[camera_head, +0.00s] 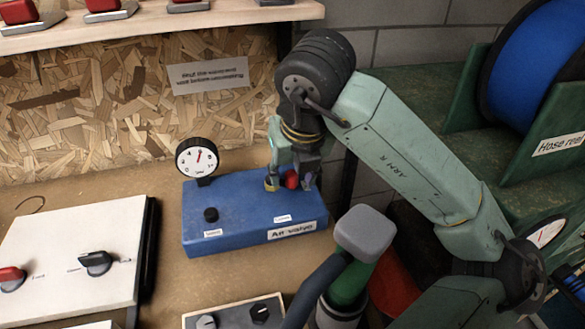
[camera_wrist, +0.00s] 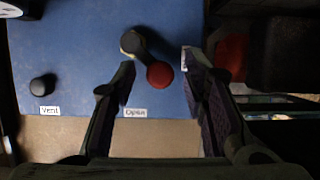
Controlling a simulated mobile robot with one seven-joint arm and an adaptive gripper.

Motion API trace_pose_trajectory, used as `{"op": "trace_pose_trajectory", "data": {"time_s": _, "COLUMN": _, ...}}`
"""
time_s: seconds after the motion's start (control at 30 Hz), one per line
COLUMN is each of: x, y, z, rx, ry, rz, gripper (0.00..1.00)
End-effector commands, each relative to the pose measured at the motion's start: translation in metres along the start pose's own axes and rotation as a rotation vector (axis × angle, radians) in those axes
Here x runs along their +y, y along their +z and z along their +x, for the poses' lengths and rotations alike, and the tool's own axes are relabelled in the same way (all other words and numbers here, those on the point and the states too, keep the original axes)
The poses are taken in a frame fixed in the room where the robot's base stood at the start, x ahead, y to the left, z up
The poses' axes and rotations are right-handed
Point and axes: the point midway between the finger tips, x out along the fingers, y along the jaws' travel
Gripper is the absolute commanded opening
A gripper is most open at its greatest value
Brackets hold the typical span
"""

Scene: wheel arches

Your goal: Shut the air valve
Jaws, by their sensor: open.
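The air valve is a blue box (camera_head: 245,225) on the bench, marked "Air valve" on its front. In the wrist view its lever has a dark pivot (camera_wrist: 133,42) and a red knob (camera_wrist: 159,75). The knob points down and right, near the label "Open" (camera_wrist: 135,113). In the head view the red knob (camera_head: 291,180) shows between the fingers. My gripper (camera_head: 291,183) is open over the box's right end, with one finger on each side of the knob. In the wrist view my gripper (camera_wrist: 157,63) shows gaps beside the knob; contact cannot be told.
A black knob (camera_head: 211,215) labelled "Vent" and a round gauge (camera_head: 197,157) are at the box's left. A white panel with switches (camera_head: 70,250) lies further left. A chipboard wall (camera_head: 110,120) stands behind, a shelf above. A hose reel (camera_head: 540,60) is at the right.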

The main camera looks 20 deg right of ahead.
Motion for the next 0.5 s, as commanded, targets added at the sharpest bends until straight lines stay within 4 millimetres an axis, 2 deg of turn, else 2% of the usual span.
{"op": "trace_pose_trajectory", "data": {"time_s": 0.2, "x": 0.0, "y": 0.0, "z": 0.0004, "rx": 0.0, "ry": 0.0, "rz": 0.0, "gripper": 0.4}}
{"op": "trace_pose_trajectory", "data": {"time_s": 0.5, "x": -0.0001, "y": 0.0001, "z": 0.0001, "rx": 0.0, "ry": 0.0, "rz": 0.0, "gripper": 0.2}}
